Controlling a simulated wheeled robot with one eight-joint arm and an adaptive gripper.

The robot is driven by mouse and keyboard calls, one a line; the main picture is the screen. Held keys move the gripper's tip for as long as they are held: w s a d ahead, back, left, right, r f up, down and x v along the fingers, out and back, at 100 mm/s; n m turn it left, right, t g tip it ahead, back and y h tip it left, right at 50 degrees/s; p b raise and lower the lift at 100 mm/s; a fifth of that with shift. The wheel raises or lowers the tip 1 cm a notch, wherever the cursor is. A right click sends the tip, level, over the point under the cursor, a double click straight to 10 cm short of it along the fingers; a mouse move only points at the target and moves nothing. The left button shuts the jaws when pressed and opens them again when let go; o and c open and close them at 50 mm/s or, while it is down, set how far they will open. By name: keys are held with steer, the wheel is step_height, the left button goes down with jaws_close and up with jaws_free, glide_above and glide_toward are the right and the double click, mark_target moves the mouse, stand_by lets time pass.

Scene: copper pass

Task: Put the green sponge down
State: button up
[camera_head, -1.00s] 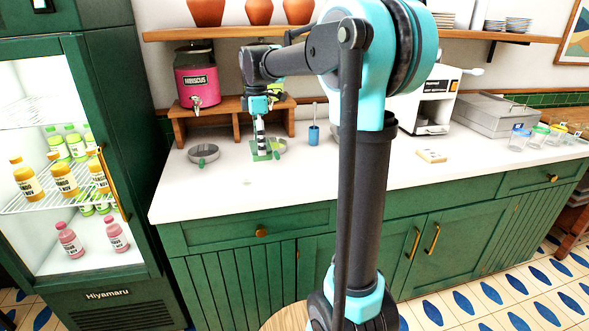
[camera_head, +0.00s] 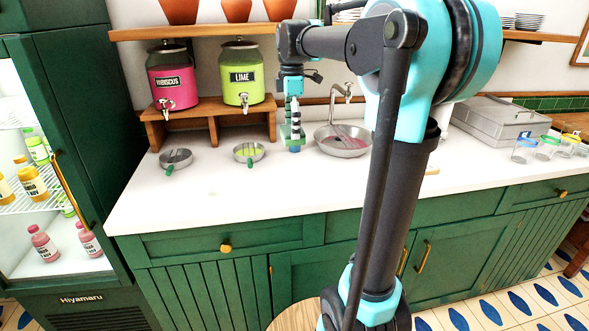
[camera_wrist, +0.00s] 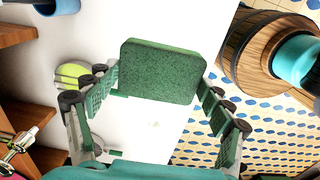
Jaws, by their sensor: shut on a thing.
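My gripper (camera_head: 292,136) hangs over the white counter (camera_head: 220,195), between the green-filled strainer and the sink bowl. It is shut on the green sponge (camera_wrist: 160,72), a flat dark green block held between the two ribbed fingers in the wrist view. In the head view the sponge (camera_head: 289,131) shows small at the fingers. White counter shows around the sponge in the wrist view; I cannot tell how far above it the sponge is.
Two small strainers, one grey (camera_head: 176,157) and one with green inside (camera_head: 249,153), lie left of my gripper. A metal sink bowl (camera_head: 343,148) is at its right. A wooden stand (camera_head: 213,111) holds pink and lime dispensers behind. The front counter strip is clear.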

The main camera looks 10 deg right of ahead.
step_height(320, 180, down, 14)
steer(key=shift+f, duration=0.1)
stand_by(0.4)
steer(key=o, duration=1.2)
steer(key=shift+f, duration=0.1)
step_height(320, 180, up, 12)
steer(key=shift+r, duration=0.2)
